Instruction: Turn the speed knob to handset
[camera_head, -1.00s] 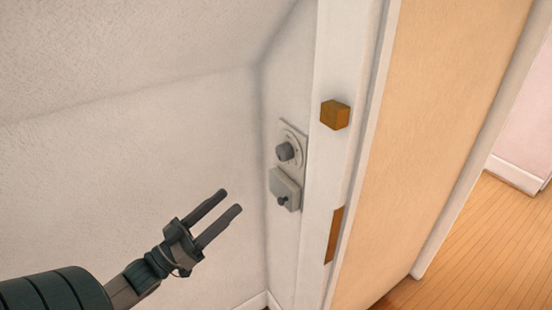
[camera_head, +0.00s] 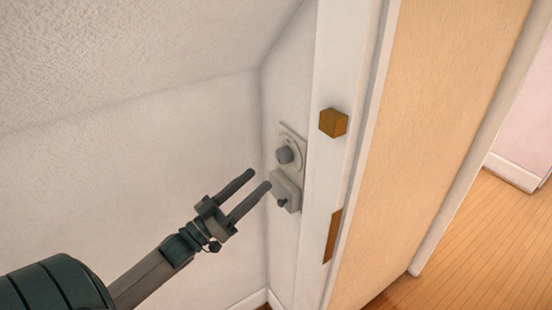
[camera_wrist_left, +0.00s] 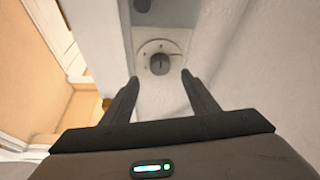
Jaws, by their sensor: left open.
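The speed knob (camera_head: 285,155) is a round dark grey knob on a pale dial plate (camera_head: 293,139), fixed to the narrow wall beside the door frame. In the left wrist view the knob (camera_wrist_left: 159,64) lies ahead, between and beyond the fingertips, with tick marks around it. My left gripper (camera_head: 260,179) is open and empty. Its fingers point at the wall plate, a short way off and apart from the knob. The right gripper is not in view.
A pale box with a small dark switch (camera_head: 282,202) sits just below the dial. An orange-brown block (camera_head: 333,122) juts from the white door frame (camera_head: 345,70), with a brown plate (camera_head: 333,235) lower down. A sloped ceiling hangs at upper left.

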